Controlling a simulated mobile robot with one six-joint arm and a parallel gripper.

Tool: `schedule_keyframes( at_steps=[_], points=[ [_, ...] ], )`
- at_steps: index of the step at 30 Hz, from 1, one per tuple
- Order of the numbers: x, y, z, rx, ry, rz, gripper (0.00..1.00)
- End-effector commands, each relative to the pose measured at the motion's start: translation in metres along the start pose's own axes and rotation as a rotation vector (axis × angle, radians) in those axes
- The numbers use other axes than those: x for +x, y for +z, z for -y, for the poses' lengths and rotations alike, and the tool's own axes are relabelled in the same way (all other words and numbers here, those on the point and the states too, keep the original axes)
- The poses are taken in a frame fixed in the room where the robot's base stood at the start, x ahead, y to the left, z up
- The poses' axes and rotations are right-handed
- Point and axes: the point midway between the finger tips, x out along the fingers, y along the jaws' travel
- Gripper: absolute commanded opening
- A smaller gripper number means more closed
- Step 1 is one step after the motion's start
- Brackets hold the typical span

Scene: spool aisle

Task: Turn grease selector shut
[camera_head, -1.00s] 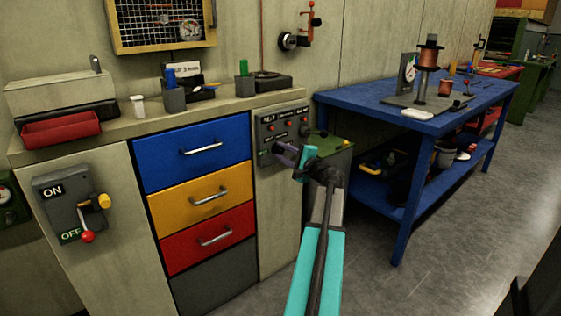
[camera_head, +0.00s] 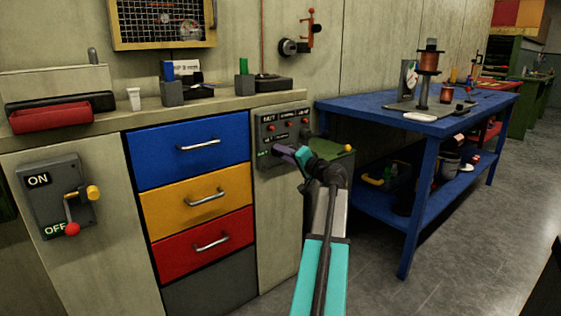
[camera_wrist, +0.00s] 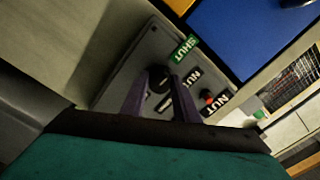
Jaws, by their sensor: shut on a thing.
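The grey selector panel (camera_head: 284,127) is on the front of the cabinet, right of the drawers. It carries small labels, red buttons and a green SHUT label, which reads clearly in the wrist view (camera_wrist: 180,50). My gripper (camera_head: 278,150) reaches the lower part of the panel with its purple fingers. In the wrist view the fingers close on the dark selector knob (camera_wrist: 158,78), below the SHUT label. The fingers partly hide the knob, so I cannot tell exactly where it points.
Blue, yellow and red drawers (camera_head: 192,147) with handles are left of the panel. An ON/OFF lever box (camera_head: 42,205) is further left. A blue workbench (camera_head: 430,120) stands to the right. Grey floor (camera_head: 460,240) is open in front of the bench.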

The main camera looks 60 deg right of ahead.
Motion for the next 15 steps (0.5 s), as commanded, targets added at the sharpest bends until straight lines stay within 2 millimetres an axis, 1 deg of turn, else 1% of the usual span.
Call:
schedule_keyframes(
  at_steps=[1,6,15],
  points=[
    [0.0029,0.0046,0.0016,-0.015,-0.007,0.009,0.05],
    [0.0027,0.0041,0.0026,-0.051,-0.007,0.010,0.05],
    [0.0025,0.0035,0.0033,-0.059,-0.007,0.009,0.05]
  ],
)
